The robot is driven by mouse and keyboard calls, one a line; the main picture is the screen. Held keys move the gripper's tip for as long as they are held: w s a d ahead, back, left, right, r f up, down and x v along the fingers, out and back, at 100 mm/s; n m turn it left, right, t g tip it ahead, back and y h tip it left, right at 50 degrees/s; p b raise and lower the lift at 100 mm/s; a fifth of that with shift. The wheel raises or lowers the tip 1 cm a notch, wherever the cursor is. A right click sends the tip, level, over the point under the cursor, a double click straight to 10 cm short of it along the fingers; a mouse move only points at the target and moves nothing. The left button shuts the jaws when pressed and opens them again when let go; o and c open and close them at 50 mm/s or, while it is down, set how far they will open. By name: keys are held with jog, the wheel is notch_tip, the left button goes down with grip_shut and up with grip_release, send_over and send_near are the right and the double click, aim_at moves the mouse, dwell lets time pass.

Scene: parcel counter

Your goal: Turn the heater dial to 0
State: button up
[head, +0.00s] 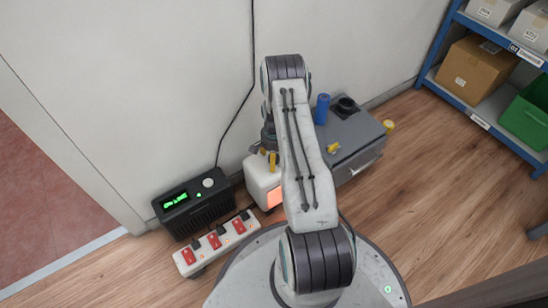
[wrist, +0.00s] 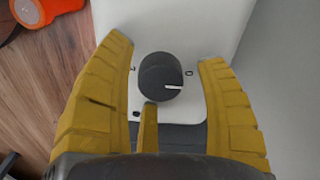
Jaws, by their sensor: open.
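The heater is a white box (head: 257,184) with a glowing orange front, on the floor by the wall in the head view. Its dark round dial (wrist: 160,77) shows in the wrist view on the heater's white top (wrist: 190,25). The dial's white pointer line points right, slightly below a mark like 0 at its upper right. Other small marks lie to the dial's left and lower left. My gripper (wrist: 166,50) is open, with yellow fingers on either side of the dial and visible gaps to it. In the head view my gripper (head: 267,161) is over the heater, and my arm hides part of it.
A black box with a green display (head: 192,207) and a power strip with red switches (head: 215,243) lie left of the heater. A grey cabinet (head: 352,140) with a blue can (head: 322,108) stands right. A blue shelf (head: 487,128) is far right. Wood floor lies open between.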

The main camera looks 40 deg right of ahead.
notch_tip(320, 180, up, 12)
dwell(0.7)
dwell(0.5)
